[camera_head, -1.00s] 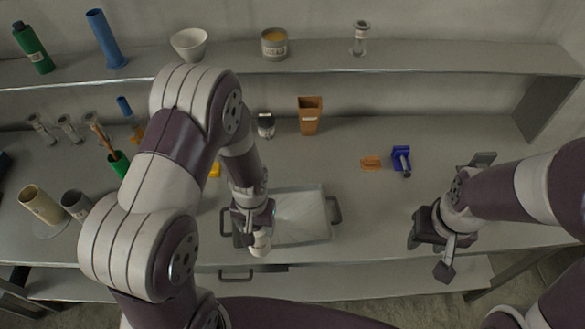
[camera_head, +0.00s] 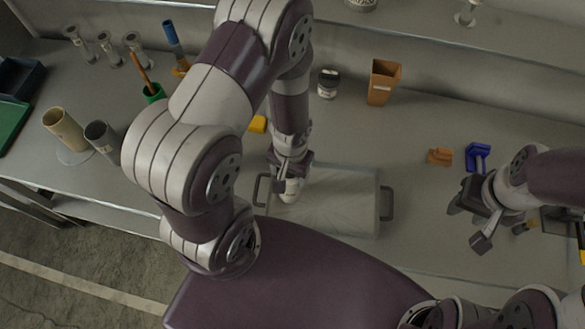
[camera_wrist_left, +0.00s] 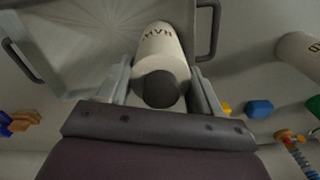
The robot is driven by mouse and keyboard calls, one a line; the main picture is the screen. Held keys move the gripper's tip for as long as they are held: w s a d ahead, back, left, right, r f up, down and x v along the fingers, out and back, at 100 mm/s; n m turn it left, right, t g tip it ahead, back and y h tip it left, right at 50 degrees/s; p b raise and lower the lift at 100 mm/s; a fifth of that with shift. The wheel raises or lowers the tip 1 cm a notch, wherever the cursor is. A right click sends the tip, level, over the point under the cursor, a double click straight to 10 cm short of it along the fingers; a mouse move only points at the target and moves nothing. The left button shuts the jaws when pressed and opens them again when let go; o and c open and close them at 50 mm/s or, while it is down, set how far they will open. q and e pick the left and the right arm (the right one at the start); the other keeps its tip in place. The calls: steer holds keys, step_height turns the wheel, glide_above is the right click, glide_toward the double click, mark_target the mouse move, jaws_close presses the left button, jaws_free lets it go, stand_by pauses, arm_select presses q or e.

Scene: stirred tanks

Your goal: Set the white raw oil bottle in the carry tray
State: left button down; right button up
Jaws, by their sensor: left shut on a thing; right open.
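The white raw oil bottle (camera_head: 290,190) is at the left end of the carry tray (camera_head: 345,215), beside the tray's left handle. My left gripper (camera_head: 291,178) is shut on it. In the left wrist view the bottle (camera_wrist_left: 160,45) lies between the two fingers, its dark cap towards the camera and its "RAW" label showing upside down. The grey tray (camera_wrist_left: 60,45) shows behind it. I cannot tell whether the bottle's base touches the tray floor. My right gripper (camera_head: 470,222) is open and empty, to the right of the tray.
An orange-brown bin (camera_head: 382,82) and a dark-lidded jar (camera_head: 328,84) stand behind the tray. An orange block (camera_head: 440,156) and a blue holder (camera_head: 477,156) lie at the right. A tan cylinder (camera_head: 64,130) and a grey one (camera_head: 101,138) stand at the left. The rest of the tray looks empty.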

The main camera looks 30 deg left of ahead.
arm_select(q)
steer(key=shift+s+d+f, duration=0.2)
steer(key=shift+s+d, duration=0.05)
steer(key=shift+s, duration=0.45)
steer(key=shift+s+d+r+p, duration=0.1)
steer(key=shift+d+r+p, duration=0.1)
steer(key=shift+p, duration=0.1)
steer(key=shift+w+a+f, duration=0.15)
steer(key=shift+w+f, duration=0.3)
steer(key=shift+w, duration=0.3)
steer(key=shift+c, duration=1.1)
jaws_free()
steer(key=shift+w+a, duration=0.1)
steer(key=shift+w, duration=0.1)
steer(key=shift+o, duration=0.2)
steer(key=shift+s, duration=0.1)
steer(key=shift+s+r, duration=0.15)
steer(key=shift+s, duration=0.25)
steer(key=shift+r, duration=0.25)
steer(key=shift+w+r, duration=0.15)
steer(key=shift+r, duration=0.2)
step_height(320, 180, up, 16)
steer(key=t, duration=0.1)
steer(key=shift+a+f, duration=0.2)
arm_select(e)
steer(key=shift+d+f, duration=0.2)
steer(key=shift+f, duration=0.2)
